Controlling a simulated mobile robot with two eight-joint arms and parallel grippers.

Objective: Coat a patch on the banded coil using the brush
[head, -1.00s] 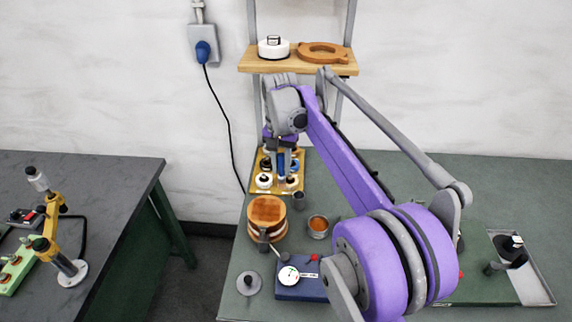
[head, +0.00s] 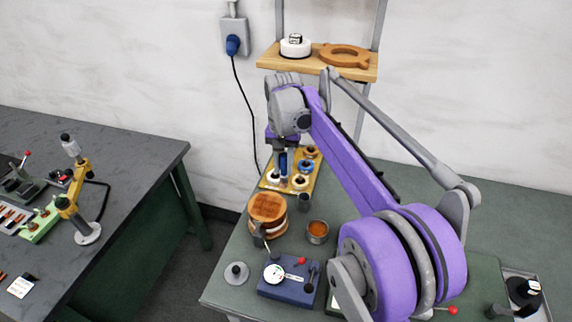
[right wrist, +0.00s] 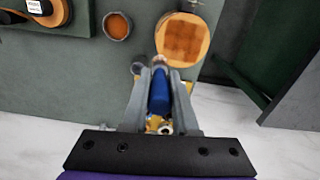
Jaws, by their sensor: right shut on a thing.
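The banded coil (head: 267,209), a round drum with a brown grid-patterned top and a pale band, stands on the green bench left of the cup. It also shows at the upper right of the right wrist view (right wrist: 184,38). My right gripper (head: 284,168) is shut on the blue handle of the brush (right wrist: 159,94). In the head view it is behind the coil, over the tray of spools. The bristles are hard to make out. A small metal cup with orange-brown contents (head: 317,230) is right of the coil. My left gripper is not in view.
A yellow tray (head: 268,184) of several spools stands under my gripper. A blue gauge box (head: 288,284) and a grey disc (head: 236,273) lie in front of the coil. A dark pot (head: 303,203) is near the tray. A wooden shelf (head: 266,60) hangs behind.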

